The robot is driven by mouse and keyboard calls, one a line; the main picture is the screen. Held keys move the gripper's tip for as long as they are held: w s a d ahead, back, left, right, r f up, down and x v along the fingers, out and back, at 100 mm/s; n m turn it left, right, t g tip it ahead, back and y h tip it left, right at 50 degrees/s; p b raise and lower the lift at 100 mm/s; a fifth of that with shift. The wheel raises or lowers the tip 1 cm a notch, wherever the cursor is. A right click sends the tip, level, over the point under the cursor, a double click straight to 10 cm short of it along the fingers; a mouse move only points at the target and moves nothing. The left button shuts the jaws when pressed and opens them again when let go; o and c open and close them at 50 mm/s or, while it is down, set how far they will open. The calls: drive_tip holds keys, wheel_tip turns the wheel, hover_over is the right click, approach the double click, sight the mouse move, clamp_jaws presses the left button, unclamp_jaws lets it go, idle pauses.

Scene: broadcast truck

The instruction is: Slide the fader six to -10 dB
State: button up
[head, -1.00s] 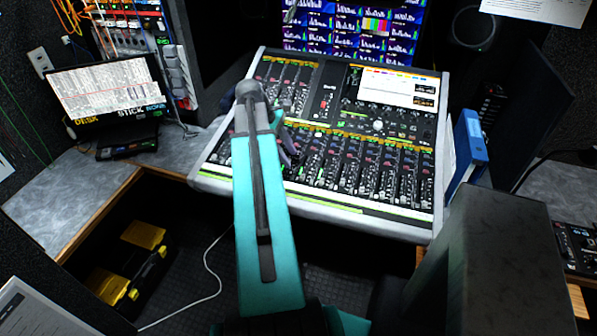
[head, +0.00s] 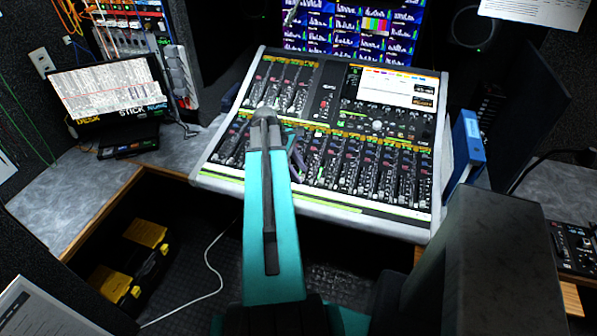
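The mixing console (head: 322,196) stands at the centre of the head view, with a lower bank of faders across its front and a shorter bank at its upper left. Fader six cannot be singled out; the channel labels are too small to read. My gripper (head: 297,158) is low over the lower fader bank, left of its middle, partly hidden behind my teal arm. Whether its fingers are open, or touch a fader cap, does not show clearly. My arm also covers the left part of the lower bank.
The console's screen (head: 390,87) is at its upper right. A blue binder (head: 468,149) stands just right of the console. A laptop-like display (head: 108,92) sits on the left desk. A dark grey block (head: 505,260) fills the lower right. Video monitors (head: 350,30) rise behind.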

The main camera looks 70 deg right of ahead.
drive_tip(key=shift+s+f, duration=0.1)
drive_tip(key=shift+f, duration=0.15)
clamp_jaws()
drive_tip(key=shift+d+r+p, duration=0.2)
drive_tip(key=shift+d, duration=1.2)
drive_tip(key=shift+d+r+p, duration=0.2)
drive_tip(key=shift+d, duration=1.15)
unclamp_jaws()
